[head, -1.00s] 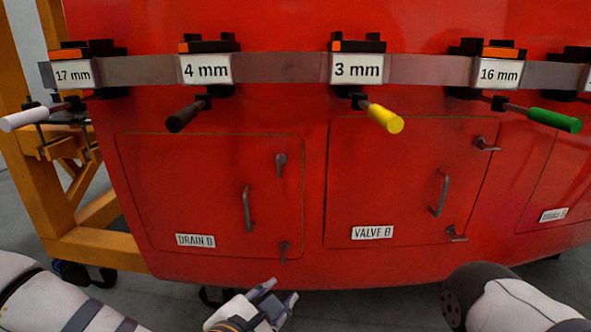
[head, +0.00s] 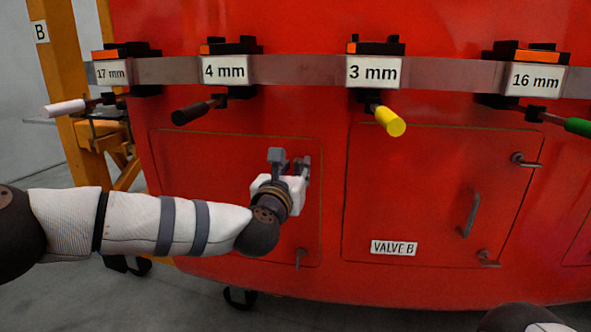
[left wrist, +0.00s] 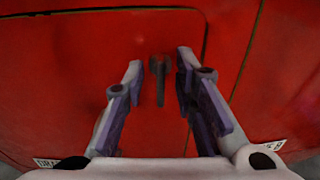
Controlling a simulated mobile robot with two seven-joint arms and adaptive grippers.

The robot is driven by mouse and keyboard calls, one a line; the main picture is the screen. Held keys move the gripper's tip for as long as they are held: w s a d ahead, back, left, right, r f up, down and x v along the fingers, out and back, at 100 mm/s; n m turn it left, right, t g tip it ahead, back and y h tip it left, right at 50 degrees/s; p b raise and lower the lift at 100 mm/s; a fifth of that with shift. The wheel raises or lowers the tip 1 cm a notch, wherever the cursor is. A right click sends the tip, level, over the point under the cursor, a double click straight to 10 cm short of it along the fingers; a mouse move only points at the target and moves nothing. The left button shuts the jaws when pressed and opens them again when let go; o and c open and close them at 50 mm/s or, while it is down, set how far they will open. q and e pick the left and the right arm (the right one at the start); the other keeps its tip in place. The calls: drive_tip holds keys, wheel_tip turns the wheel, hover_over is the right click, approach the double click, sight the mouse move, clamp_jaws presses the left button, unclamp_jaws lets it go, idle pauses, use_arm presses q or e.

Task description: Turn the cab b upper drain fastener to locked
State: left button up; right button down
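The upper fastener of the drain door (head: 235,165) is a small dark-grey turning handle. In the left wrist view the fastener (left wrist: 159,77) hangs straight down between my two fingers, with a gap on each side. In the head view it is hidden behind my left gripper. My left gripper (head: 290,163) is open in front of the door's upper right part; its spread fingers also show in the left wrist view (left wrist: 160,68). I cannot tell how far the fingertips are from the door surface. My right gripper is out of view.
The lower drain fastener (head: 300,258) is below my left gripper. The valve B door (head: 420,170) with its handle (head: 470,214) is to the right. Above runs a metal rail (head: 300,68) with labelled tools, including a yellow-handled one (head: 390,121) and a black-handled one (head: 192,112).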

use_arm(q)
drive_tip(key=shift+w+d, duration=0.1)
drive_tip(key=shift+w, duration=0.4)
clamp_jaws()
